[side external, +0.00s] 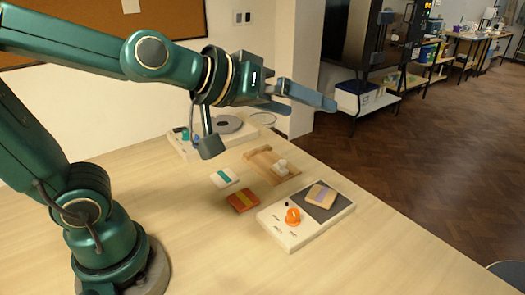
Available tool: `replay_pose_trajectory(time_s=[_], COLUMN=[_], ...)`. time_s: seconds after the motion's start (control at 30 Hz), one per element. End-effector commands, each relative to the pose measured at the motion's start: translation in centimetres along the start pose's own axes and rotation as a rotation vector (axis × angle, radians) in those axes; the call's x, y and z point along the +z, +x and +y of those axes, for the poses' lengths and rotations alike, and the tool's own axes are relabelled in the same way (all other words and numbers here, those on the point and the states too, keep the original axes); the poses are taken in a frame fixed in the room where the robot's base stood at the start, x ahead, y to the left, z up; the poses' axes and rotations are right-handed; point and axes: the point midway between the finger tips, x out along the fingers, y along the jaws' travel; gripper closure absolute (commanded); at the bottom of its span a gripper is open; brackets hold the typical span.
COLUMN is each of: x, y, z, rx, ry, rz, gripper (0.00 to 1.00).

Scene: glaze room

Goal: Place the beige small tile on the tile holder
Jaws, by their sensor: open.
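A beige tile with a purple stripe (321,195) lies on the dark square pad of a white device at the right of the table. A wooden tray (260,159) with a small white object on it lies behind and left of that device; I cannot tell for sure that it is the tile holder. My gripper (314,107) is open and empty, high above the back right of the table. Its fingers point right, well above and apart from the tile.
A white tile with a teal stripe (225,177) and a red-orange tile with a yellow stripe (243,200) lie left. A white unit with a dark disc (228,124) stands behind. The front table is clear.

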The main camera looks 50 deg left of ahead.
Motion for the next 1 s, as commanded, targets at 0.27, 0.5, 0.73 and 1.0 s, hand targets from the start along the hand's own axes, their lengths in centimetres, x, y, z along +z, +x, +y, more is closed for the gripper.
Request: replay_pose_trajectory(time_s=[0.27, 0.5, 0.73, 1.0], x=[-0.2, 4.3, 10.9, 16.4], y=[7.3, 11.0, 12.3, 12.8], z=[-1.2, -4.0, -5.9, -6.2], rx=[-0.127, -0.321, -0.440, -0.438], ry=[-0.169, -0.105, 0.093, 0.231], rz=[0.169, 0.260, 0.260, 0.160], gripper=[0.00, 0.00, 0.00, 0.00])
